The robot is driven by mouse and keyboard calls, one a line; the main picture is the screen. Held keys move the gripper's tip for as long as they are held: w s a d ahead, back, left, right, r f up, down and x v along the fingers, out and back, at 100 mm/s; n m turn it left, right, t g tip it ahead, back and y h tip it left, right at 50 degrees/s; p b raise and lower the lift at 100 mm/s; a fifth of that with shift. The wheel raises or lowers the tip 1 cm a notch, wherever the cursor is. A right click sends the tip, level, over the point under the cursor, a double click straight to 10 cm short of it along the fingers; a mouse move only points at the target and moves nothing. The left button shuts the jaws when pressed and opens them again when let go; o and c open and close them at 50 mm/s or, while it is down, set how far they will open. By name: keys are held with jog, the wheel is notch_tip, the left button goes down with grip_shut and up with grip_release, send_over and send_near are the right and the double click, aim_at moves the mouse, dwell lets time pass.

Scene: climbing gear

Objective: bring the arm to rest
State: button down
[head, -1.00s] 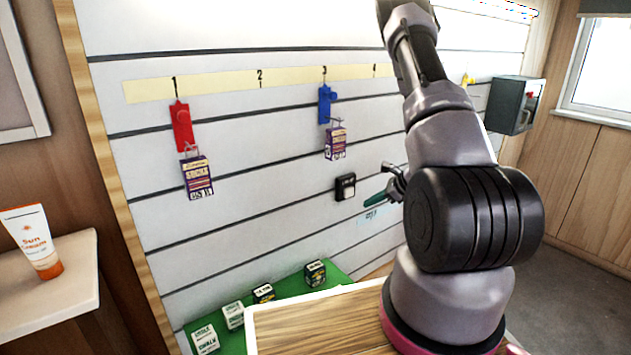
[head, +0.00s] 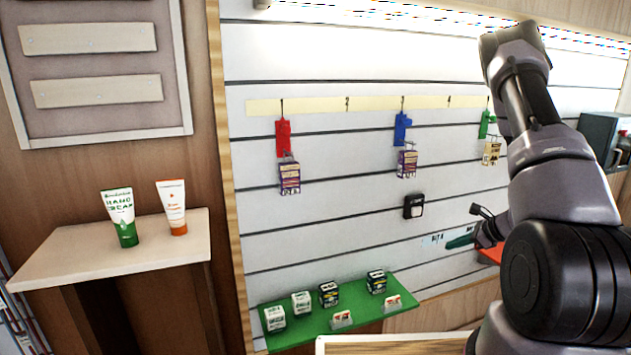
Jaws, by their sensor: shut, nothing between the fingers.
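My arm (head: 565,180) rises at the right of the head view and bends back down behind its own thick black joint. My gripper (head: 460,241) shows small to the left of that joint, with a dark teal end pointing left. It is shut and empty, in front of the slatted wall as seen here. Part of the wrist is hidden behind the arm.
The slatted wall (head: 330,225) carries a red hanger (head: 283,138), a blue hanger (head: 402,128) and a green hanger (head: 487,124), with packets below. A black box (head: 414,206) is on the wall. A green shelf (head: 345,312) holds small boxes. Two tubes stand on the pale shelf (head: 110,248) at left.

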jog(key=s+a+r+n+g+y, duration=0.1)
jog(key=s+a+r+n, duration=0.15)
jog(key=a+r, duration=0.4)
jog(key=s+a+r+n+g+y, duration=0.1)
jog(key=a+r+n, duration=0.25)
jog(key=r, duration=0.55)
jog(key=s+a+r+n+g+y, duration=0.1)
jog(key=s+a+r+n, duration=0.15)
jog(key=a+r, duration=0.4)
jog(key=s+r+n+t+h, duration=0.2)
jog(key=s+r+n+h, duration=0.4)
jog(key=s+r+n, duration=0.6)
jog(key=s+r, duration=0.6)
jog(key=shift+s+r+t+h, duration=0.3)
jog(key=shift+s+t+h, duration=0.1)
